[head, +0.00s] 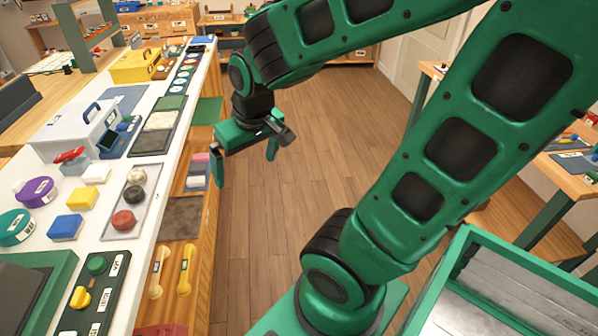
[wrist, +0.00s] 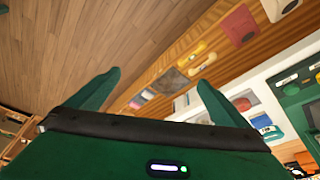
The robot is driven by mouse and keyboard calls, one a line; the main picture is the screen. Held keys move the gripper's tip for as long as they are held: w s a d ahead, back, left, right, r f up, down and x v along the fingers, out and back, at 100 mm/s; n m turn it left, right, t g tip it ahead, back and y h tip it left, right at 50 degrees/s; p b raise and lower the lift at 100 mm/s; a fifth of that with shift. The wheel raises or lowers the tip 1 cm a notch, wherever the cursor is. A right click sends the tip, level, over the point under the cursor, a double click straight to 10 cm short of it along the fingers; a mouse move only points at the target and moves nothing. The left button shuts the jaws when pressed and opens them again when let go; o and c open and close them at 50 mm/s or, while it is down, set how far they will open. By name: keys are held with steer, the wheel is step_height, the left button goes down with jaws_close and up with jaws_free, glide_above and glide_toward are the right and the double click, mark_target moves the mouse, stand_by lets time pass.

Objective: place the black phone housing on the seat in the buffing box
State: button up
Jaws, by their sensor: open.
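My gripper (head: 246,165) hangs open and empty over the floor side of the long workbench, just right of its edge, with its fingers pointing down. In the wrist view its two green fingers (wrist: 158,79) are spread apart with nothing between them. I cannot make out a black phone housing for certain in either view. A white box with a blue handle (head: 72,128) stands on the bench at the left; I cannot tell whether it is the buffing box. No seat can be made out.
The white bench top (head: 100,225) carries a tray of round pads (head: 150,208), a yellow sponge (head: 82,198), a purple tin (head: 36,192) and a yellow box (head: 134,66). A green-rimmed open box (head: 462,243) is at lower right. The wooden floor (head: 310,150) between is clear.

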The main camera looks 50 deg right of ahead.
steer(key=s+d+m+g, duration=0.2)
steer(key=s+d, duration=0.1)
steer(key=s, duration=0.4)
steer(key=s+d+r+m+g, duration=0.1)
steer(key=s+d+m, duration=0.2)
steer(key=s, duration=0.4)
steer(key=shift+s+d+r+g+y, duration=0.2)
steer(key=shift+s+d+g+y, duration=0.1)
steer(key=shift+g+y, duration=0.1)
steer(key=shift+w+f, duration=0.25)
steer(key=shift+w, duration=0.45)
steer(key=shift+c, duration=0.4)
